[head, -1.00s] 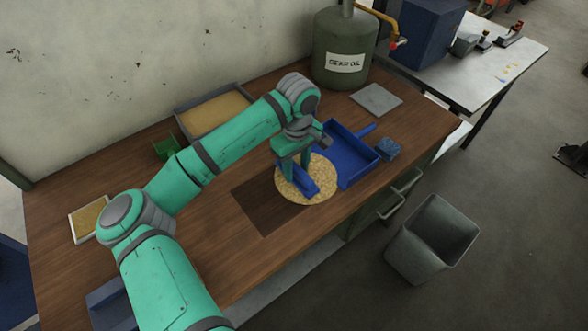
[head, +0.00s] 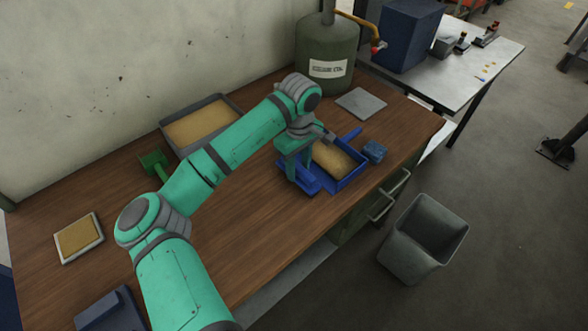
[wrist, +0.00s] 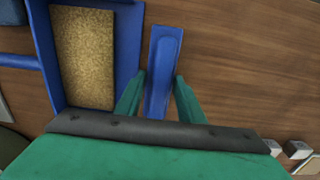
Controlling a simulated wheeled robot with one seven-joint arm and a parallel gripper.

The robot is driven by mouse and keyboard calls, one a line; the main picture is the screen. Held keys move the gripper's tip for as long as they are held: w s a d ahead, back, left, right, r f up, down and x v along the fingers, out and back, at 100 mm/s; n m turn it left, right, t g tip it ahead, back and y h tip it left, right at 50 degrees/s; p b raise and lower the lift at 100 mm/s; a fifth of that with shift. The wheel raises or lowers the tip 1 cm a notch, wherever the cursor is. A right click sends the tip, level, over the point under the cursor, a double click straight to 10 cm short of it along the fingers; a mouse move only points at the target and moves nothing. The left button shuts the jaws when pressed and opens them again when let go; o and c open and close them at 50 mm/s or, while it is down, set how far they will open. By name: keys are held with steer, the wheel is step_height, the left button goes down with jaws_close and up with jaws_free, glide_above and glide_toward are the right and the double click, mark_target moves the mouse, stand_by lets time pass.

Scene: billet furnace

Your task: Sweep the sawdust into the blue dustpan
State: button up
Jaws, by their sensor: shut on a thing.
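The blue dustpan (head: 346,182) lies on the wooden workbench, with its handle toward the back right. Sawdust (head: 331,158) fills its floor as an even layer; it also shows in the wrist view (wrist: 88,58) inside the dustpan's walls (wrist: 127,45). My gripper (head: 296,172) is at the dustpan's left side, its fingers pointing down. It is shut on a blue brush (wrist: 163,75), which stands between the fingers beside the dustpan wall. The brush's lower part (head: 308,187) is near the bench top. No loose sawdust shows on the bench around it.
A blue block (head: 374,152) sits right of the dustpan. A grey plate (head: 361,103) and a green tank (head: 326,52) stand behind. A filled tray (head: 238,101), green scoop (head: 153,162) and small tray (head: 98,232) are left. A grey bin (head: 398,255) stands on the floor.

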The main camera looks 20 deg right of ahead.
steer(key=shift+w, duration=0.1)
stand_by(0.4)
steer(key=shift+s+a+r, duration=0.1)
steer(key=shift+a+r, duration=0.2)
steer(key=shift+r, duration=0.7)
steer(key=shift+s+a+r, duration=0.1)
steer(key=shift+a+r, duration=0.2)
steer(key=shift+r, duration=0.75)
steer(key=shift+s+a+r, duration=0.1)
steer(key=shift+a+r, duration=0.2)
steer(key=shift+r, duration=0.7)
